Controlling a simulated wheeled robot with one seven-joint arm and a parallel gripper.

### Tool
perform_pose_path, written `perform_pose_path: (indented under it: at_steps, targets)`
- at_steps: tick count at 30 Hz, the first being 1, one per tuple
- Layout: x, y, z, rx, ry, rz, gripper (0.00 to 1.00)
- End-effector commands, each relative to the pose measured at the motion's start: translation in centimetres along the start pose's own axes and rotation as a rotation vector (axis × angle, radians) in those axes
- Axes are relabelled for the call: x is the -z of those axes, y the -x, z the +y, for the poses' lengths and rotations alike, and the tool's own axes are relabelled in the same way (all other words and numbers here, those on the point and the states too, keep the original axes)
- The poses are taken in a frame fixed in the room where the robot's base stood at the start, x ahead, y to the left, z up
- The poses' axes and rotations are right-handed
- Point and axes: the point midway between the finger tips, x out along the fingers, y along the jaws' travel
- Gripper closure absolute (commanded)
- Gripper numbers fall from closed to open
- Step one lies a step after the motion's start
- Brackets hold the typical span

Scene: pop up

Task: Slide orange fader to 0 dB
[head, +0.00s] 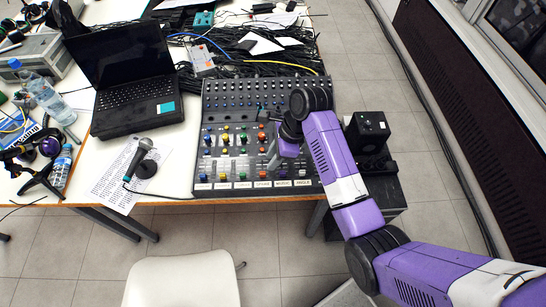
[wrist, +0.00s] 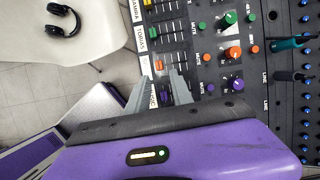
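The grey mixing console (head: 212,140) lies on the table, with colour-coded channels and labels along its front edge. My gripper (head: 272,160) hangs over its lower right part, above the fader area. In the wrist view my gripper's two grey fingers (wrist: 161,80) stand apart over the fader strips. A small orange fader cap (wrist: 158,64) shows close to the fingertips; I cannot tell whether they touch it. More faders sit along the strips above it. Orange knobs (wrist: 233,53) belong to the same part of the console. My arm hides part of the console in the head view.
A black laptop (head: 125,75), a microphone (head: 138,155) on a paper sheet and water bottles stand left of the console. Cables (head: 270,65) pile behind it. A black box (head: 368,128) stands at its right. A white chair (head: 182,280) is in front.

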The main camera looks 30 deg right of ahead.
Motion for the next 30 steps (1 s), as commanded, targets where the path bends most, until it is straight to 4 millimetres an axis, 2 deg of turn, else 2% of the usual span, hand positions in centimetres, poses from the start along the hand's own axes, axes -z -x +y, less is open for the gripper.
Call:
perform_pose_path:
  at_steps: [8, 23, 24, 28, 30]
  targets:
    - [0.1, -1.2, 0.3, -0.009, -0.046, 0.004, 0.73]
    - [0.3, -8.2, 0.2, -0.005, -0.043, 0.004, 0.73]
    - [0.2, -8.3, 0.2, -0.005, -0.044, 0.003, 0.75]
    - [0.1, -7.9, 0.2, -0.004, -0.044, 0.003, 1.0]
    - [0.1, -7.9, 0.2, -0.004, -0.044, 0.003, 1.0]
